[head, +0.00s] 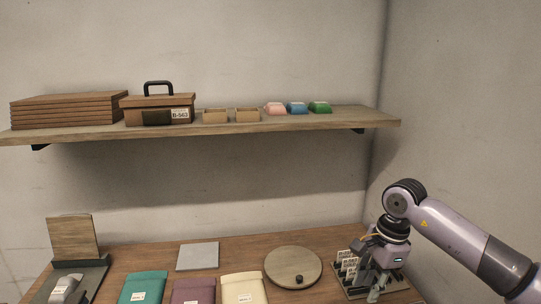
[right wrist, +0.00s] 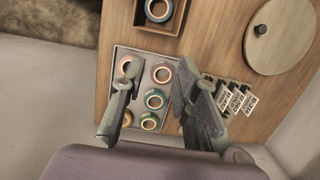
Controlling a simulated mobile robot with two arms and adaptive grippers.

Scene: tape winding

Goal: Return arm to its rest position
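My right arm comes in from the right in the head view. Its gripper (head: 376,284) points down at the right end of the wooden table, by a dark rack of white labelled tags (head: 346,266). In the right wrist view the two fingers of the right gripper (right wrist: 158,78) are spread apart with nothing between them. Below them is a light tray (right wrist: 122,50) of several coloured tape rolls (right wrist: 153,99). The tags (right wrist: 235,98) lie to the right of the fingers. My left gripper is not in view.
A round wooden disc (head: 293,267) and a grey square plate (head: 198,256) lie on the table. Teal (head: 143,288), plum (head: 194,291) and cream (head: 243,289) packets lie at the front. A wall shelf (head: 230,126) runs above. A box with a tape roll (right wrist: 158,10) shows in the wrist view.

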